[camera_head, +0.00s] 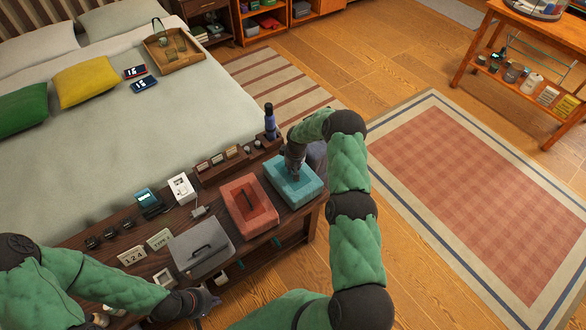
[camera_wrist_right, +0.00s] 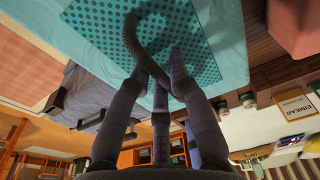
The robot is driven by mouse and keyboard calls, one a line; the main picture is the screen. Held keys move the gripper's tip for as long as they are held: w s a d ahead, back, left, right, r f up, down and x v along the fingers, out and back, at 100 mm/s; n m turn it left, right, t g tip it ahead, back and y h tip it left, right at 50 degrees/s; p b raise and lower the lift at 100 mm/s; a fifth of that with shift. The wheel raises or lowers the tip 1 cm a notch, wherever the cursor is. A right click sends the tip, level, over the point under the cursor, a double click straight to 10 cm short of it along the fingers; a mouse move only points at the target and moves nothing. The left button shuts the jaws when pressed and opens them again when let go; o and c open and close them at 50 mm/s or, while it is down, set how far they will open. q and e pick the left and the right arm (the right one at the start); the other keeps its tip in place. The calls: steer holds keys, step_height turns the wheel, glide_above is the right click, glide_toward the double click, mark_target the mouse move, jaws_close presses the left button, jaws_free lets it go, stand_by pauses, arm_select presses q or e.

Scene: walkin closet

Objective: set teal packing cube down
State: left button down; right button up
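The teal packing cube (camera_head: 290,184) is at the right end of the dark wooden bench (camera_head: 318,204), beside a red packing cube (camera_head: 249,204). Whether its underside touches the bench is hidden. In the right wrist view the teal cube (camera_wrist_right: 225,35) shows a dotted mesh top and a dark strap handle. My right gripper (camera_head: 294,176) is above the cube, its fingers (camera_wrist_right: 162,72) closed in around the strap. My left gripper (camera_head: 207,299) is low by the bench's front edge, away from the teal cube; its finger opening is unclear.
A grey packing cube (camera_head: 201,245) lies left of the red one. Small boxes and a wooden organiser (camera_head: 235,164) line the bench's back, with a dark blue bottle (camera_head: 270,122) near the teal cube. The bed (camera_head: 130,150) is behind; floor and a rug (camera_head: 470,190) are open to the right.

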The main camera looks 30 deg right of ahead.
steer(key=shift+o, duration=0.7)
steer(key=shift+r, duration=0.1)
steer(key=shift+r, duration=0.3)
step_height(320, 180, up, 11)
steer(key=s+p, duration=0.2)
steer(key=p, duration=0.1)
steer(key=s+a+f+y, duration=0.1)
steer(key=s+a+f, duration=0.1)
steer(key=a, duration=0.4)
steer(key=s+a+f+y, duration=0.1)
steer(key=s+a+f, duration=0.1)
steer(key=s+a, duration=0.3)
steer(key=s+a+f+y, duration=0.1)
steer(key=s+a+f, duration=0.2)
steer(key=a, duration=0.4)
steer(key=shift+s+a+m, duration=0.35)
steer(key=shift+s+m, duration=0.05)
steer(key=shift+s, duration=0.3)
steer(key=s+a, duration=0.3)
steer(key=s, duration=0.3)
steer(key=s+a+m, duration=0.1)
steer(key=s+a, duration=0.2)
steer(key=s, duration=0.4)
steer(key=s+a+m+g, duration=0.1)
steer(key=s+a, duration=0.3)
steer(key=s, duration=0.2)
steer(key=shift+s+r+y, duration=0.15)
steer(key=shift+s+y, duration=0.05)
steer(key=shift+y, duration=0.2)
